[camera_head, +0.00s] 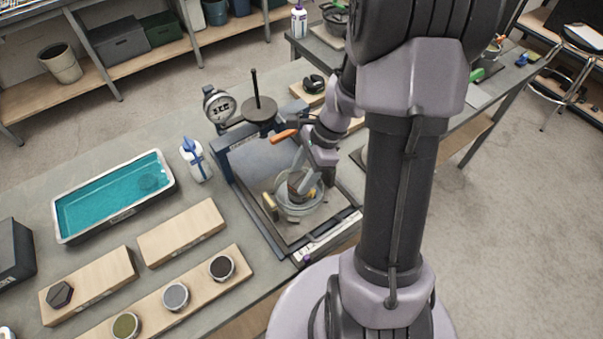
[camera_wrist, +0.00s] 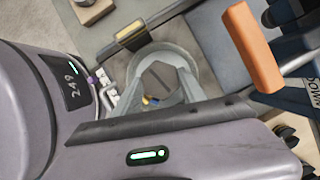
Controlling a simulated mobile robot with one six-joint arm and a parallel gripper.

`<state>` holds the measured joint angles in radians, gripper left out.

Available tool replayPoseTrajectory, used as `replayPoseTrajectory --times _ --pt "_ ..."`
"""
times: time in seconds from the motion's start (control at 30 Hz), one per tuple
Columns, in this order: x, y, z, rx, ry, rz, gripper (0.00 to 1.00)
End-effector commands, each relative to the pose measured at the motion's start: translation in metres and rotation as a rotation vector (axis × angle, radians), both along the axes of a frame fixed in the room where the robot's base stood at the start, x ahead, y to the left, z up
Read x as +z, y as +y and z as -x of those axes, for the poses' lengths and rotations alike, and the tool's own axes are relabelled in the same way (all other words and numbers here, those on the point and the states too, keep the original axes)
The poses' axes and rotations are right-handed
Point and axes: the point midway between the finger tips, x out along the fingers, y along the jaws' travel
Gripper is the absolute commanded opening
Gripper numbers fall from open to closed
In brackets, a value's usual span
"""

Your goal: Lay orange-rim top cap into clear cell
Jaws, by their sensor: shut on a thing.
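My gripper (camera_head: 303,188) reaches down over the clear cell (camera_head: 321,209), a round see-through ring on the base of the press frame. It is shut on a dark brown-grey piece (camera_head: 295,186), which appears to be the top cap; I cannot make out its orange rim. In the wrist view the piece (camera_wrist: 160,76) shows between my two fingers (camera_wrist: 158,92), with the pale ring of the cell (camera_wrist: 178,54) around it. My fingers hide part of both. I cannot tell whether the piece touches the cell.
The press frame (camera_head: 226,160) has a dial gauge (camera_head: 219,104), an upright rod and an orange handle (camera_head: 284,136) close to my wrist. A squeeze bottle (camera_head: 195,162) and a teal water tray (camera_head: 66,238) stand left. Wooden boards (camera_head: 182,232) and sample cups (camera_head: 222,268) lie in front.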

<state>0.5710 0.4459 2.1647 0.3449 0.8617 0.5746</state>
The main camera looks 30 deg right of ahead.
Motion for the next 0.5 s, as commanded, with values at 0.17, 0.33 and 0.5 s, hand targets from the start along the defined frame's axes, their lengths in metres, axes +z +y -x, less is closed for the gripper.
replayPoseTrajectory --times 0.17,0.33,0.5 --pt "-0.0022 0.0 -0.0001 0.0 0.0 0.0 0.0" --pt "-0.0032 0.0 -0.0001 0.0 0.0 0.0 0.0" --pt "-0.0031 0.0 -0.0001 0.0 0.0 0.0 0.6"
